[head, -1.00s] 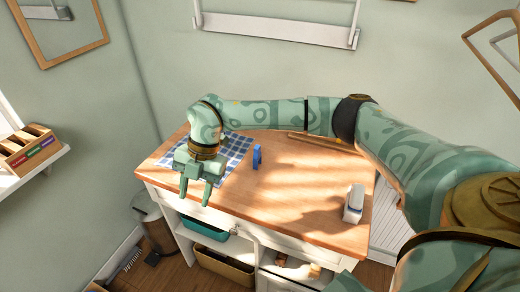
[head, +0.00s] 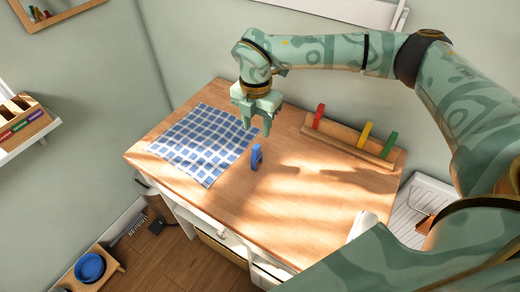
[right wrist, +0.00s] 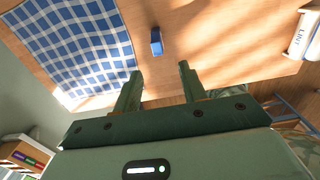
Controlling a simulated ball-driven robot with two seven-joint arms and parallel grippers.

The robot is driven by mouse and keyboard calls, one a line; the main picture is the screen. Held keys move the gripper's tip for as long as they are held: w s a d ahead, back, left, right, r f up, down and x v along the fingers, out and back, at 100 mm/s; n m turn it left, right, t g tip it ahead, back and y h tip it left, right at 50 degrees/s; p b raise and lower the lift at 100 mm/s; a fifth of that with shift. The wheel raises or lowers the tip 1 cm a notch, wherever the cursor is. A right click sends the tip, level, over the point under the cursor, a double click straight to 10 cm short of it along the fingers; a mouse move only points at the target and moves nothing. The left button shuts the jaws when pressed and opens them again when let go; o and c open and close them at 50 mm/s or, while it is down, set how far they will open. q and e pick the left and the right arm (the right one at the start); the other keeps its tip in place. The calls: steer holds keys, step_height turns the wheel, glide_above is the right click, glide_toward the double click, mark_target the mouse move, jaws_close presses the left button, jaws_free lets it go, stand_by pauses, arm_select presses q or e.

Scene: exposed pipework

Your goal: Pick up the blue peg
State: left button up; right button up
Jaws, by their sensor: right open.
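The right gripper's two fingers (right wrist: 160,68) show apart in the wrist view. My left gripper is not in view.
The blue-and-white checkered cloth (head: 203,143) lies flat on the left of the table (head: 290,215). A wooden rack (head: 345,146) with red, yellow and green pegs stands at the back right. A white labelled box (right wrist: 301,35) stands at the table's edge, partly behind my arm in the head view.

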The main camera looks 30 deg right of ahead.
mark_target(256, 157)
step_height(256, 157, down, 8)
steer(key=shift+w+d+r+b, duration=0.1)
steer(key=shift+b, duration=0.25)
steer(key=f, duration=0.6)
steer(key=shift+w+a+b, duration=0.1)
steer(key=shift+a+b, duration=0.1)
steer(key=shift+b, duration=0.15)
steer(key=shift+c, duration=0.3)
